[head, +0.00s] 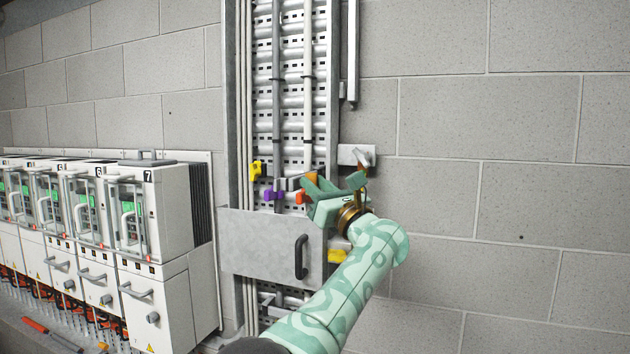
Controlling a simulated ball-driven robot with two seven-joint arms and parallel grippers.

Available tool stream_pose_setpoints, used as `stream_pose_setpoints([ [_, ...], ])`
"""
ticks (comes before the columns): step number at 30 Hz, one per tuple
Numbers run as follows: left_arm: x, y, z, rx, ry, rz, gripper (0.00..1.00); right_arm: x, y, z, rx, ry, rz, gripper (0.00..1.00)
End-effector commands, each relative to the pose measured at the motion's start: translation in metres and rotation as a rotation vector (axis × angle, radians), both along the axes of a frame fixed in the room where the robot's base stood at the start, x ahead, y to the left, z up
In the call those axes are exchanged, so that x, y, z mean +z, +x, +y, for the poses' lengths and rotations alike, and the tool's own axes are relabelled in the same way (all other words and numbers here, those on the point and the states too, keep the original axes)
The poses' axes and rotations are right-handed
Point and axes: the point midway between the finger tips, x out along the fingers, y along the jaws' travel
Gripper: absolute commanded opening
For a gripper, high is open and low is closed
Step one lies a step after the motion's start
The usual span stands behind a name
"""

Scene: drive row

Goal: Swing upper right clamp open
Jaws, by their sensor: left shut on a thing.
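The upper right clamp (350,155) is on the right edge of the cable ladder, a pale grey plate with a small whitish and reddish end piece beside my fingers. My left gripper (338,184), mint green, is at this clamp, just below the plate. It is shut on a part of the clamp, which the fingers mostly hide. I cannot tell how far the clamp is swung. A yellow clamp (256,170) is at the upper left, and another yellow piece (337,256) is at the lower right. My right gripper is out of view.
A grey panel with a black handle (301,257) covers the ladder (292,88) below the clamps. Purple (273,196) and orange (300,196) pieces sit just above it. White numbered drive cabinets (150,215) stand at left. The block wall (500,150) at right is clear.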

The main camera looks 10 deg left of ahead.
Motion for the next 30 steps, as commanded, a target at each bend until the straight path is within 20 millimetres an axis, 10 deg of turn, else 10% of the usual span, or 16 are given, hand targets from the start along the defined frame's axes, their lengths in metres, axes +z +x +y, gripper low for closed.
stream_pose_setpoints([
  [11, 0.013, -0.001, -0.001, -0.003, 0.018, -0.017, 0.0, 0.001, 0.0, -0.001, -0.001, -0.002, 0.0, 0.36],
  [12, 0.013, -0.001, -0.001, -0.002, 0.017, -0.018, 0.35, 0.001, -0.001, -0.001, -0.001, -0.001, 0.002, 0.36],
  [14, 0.012, -0.001, -0.001, -0.002, 0.017, -0.016, 0.45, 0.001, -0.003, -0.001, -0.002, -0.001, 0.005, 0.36],
  [30, 0.003, 0.001, 0.0, -0.002, 0.006, -0.001, 0.45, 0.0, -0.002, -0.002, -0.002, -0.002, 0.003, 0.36],
])
